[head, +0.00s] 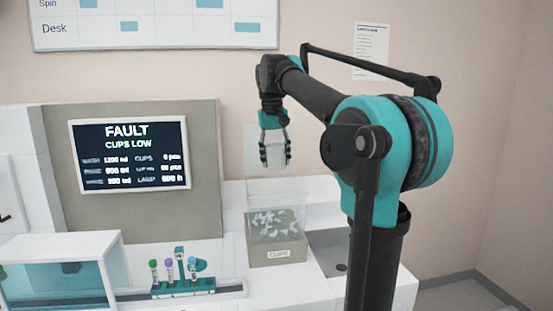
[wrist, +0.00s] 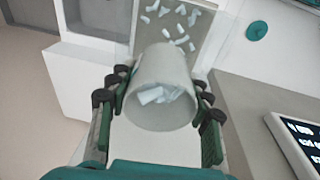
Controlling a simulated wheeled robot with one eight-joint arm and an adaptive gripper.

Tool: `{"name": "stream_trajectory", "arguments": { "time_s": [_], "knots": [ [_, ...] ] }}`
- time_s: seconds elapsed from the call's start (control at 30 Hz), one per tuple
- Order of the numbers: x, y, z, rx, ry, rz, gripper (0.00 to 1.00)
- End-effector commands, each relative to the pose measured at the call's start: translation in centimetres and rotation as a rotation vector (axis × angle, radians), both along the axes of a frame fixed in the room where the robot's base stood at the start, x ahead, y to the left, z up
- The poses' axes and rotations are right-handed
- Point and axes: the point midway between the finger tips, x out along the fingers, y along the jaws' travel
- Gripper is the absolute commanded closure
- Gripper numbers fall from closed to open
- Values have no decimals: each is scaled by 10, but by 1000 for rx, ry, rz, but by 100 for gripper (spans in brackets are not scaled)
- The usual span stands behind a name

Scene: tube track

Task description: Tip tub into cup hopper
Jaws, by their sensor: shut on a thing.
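My gripper (head: 275,143) hangs fingers down at the end of my arm, shut on a pale tub (head: 275,158). In the wrist view the grey-white tub (wrist: 160,115) sits between both fingers of my gripper (wrist: 160,98). Its open mouth faces the camera, and several small white cups (wrist: 155,95) lie inside. The cup hopper (head: 277,252) is a clear-topped bin labelled CUPS, below the tub in the head view. Several white cups lie inside it. The hopper (wrist: 205,50) also shows beyond the tub in the wrist view, partly covered by it.
A screen (head: 129,154) reads FAULT, CUPS LOW. A teal rack (head: 184,287) with several capped tubes stands left of the hopper. A glass-fronted case (head: 58,275) is at lower left. A dark recessed panel (head: 332,252) lies right of the hopper.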

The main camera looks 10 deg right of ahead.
Motion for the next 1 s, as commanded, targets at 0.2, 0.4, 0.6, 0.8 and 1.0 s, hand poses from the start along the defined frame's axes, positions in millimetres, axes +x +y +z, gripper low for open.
{"name": "stream_trajectory", "arguments": {
  "time_s": [0.2, 0.4, 0.6, 0.8, 1.0],
  "knots": [
    [0, -6, -15, -201, -1, 3, 79],
    [0, -13, -25, -354, -1, 0, 79],
    [0, -17, -30, -465, -1, 1, 79],
    [0, -21, -29, -579, -2, -2, 79],
    [0, -21, -28, -579, -2, -3, 79]
  ]
}}
